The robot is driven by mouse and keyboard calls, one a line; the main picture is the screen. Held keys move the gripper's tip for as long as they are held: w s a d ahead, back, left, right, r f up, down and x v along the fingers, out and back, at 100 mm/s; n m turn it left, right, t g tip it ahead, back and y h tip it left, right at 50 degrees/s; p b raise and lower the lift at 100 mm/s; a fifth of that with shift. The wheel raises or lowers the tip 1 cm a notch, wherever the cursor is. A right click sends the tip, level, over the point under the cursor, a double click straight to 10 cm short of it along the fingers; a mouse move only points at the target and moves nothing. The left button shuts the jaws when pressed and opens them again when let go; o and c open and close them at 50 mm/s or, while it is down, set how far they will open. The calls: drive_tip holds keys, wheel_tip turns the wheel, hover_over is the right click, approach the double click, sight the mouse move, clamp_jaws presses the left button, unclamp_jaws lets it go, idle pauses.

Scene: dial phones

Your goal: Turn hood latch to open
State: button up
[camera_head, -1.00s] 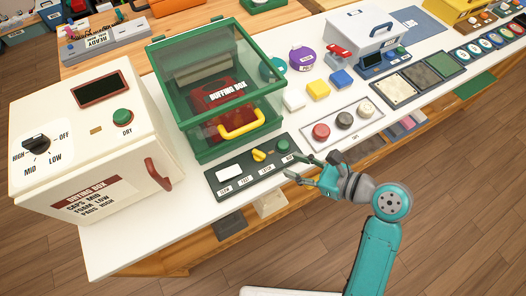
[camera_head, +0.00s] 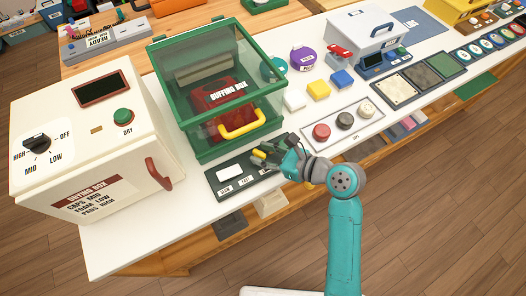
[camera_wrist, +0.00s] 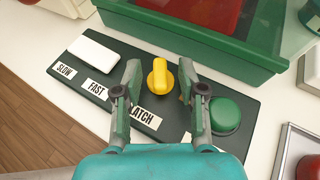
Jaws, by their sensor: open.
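The hood latch is a yellow knob (camera_wrist: 160,77) on a dark control panel (camera_wrist: 85,62), above a label that partly reads "LATCH" in the wrist view. My gripper (camera_wrist: 160,80) is open, with one finger on each side of the knob. I cannot tell whether either finger touches it.
On the panel are a white button (camera_wrist: 83,53) to the left and a green button (camera_wrist: 225,115) close by my right finger. The cream drying box (camera_head: 90,140) stands at left. A tray of round pads (camera_head: 343,125) lies to the right.

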drive_tip(key=shift+w+a+f, duration=0.1)
drive_tip(key=shift+w+a, duration=0.05)
drive_tip(key=shift+a, duration=0.1)
clamp_jaws()
drive_tip(key=n+g, duration=0.1)
drive_tip(key=n+g+y, duration=0.1)
drive_tip(key=g, duration=0.1)
drive_tip(key=n+g, duration=0.1)
drive_tip(key=n, duration=0.1)
drive_tip(key=shift+w+d+g, duration=0.1)
drive_tip(key=shift+w+g, duration=0.2)
drive_tip(key=shift+w+n+g, duration=0.1)
drive_tip(key=shift+n+g, duration=2.3)
drive_tip(key=shift+g, duration=0.3)
